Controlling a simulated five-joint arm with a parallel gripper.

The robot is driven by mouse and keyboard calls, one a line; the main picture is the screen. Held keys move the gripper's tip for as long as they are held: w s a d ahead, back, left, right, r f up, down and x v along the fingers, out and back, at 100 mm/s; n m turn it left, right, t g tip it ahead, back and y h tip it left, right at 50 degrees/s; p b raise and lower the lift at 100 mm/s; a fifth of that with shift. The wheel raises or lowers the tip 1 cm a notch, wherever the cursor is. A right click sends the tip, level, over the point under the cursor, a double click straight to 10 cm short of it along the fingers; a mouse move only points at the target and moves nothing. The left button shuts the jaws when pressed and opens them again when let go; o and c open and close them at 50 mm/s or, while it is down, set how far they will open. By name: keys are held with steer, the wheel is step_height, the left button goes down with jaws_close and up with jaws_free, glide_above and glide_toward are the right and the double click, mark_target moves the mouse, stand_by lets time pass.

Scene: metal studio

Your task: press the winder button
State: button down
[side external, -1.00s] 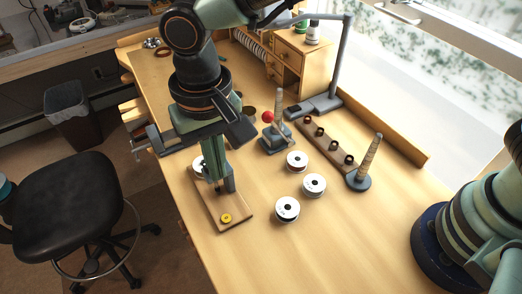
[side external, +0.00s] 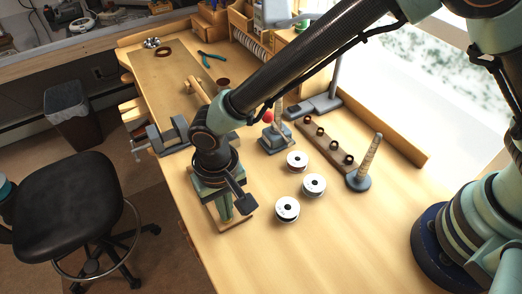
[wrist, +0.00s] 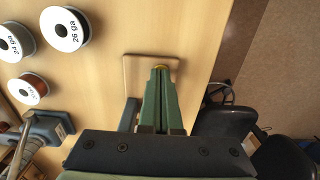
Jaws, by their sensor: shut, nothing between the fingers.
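The winder's wooden base board (side external: 241,222) lies near the front edge of the bench, mostly hidden under my arm in the side view. My gripper (side external: 226,217) points down over the front end of the board, where the yellow button was seen earlier. In the wrist view, my gripper (wrist: 160,70) is shut and empty, with its green fingers together. A sliver of the yellow button (wrist: 160,66) shows right at the fingertips, over the board (wrist: 136,58). I cannot tell whether the tips touch the button or whether it is pushed down.
Several labelled wire spools (side external: 287,209) stand right of the board. A red-knobbed tool (side external: 275,138), a ring rack (side external: 326,144) and a ring mandrel (side external: 366,163) stand farther back. A vise (side external: 168,136) sits at the left bench edge. The right front bench is clear.

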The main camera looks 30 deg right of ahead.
steer(key=shift+f, duration=0.1)
steer(key=shift+s+f, duration=0.1)
steer(key=shift+f, duration=0.85)
step_height(320, 180, up, 15)
steer(key=shift+r, duration=0.15)
stand_by(0.4)
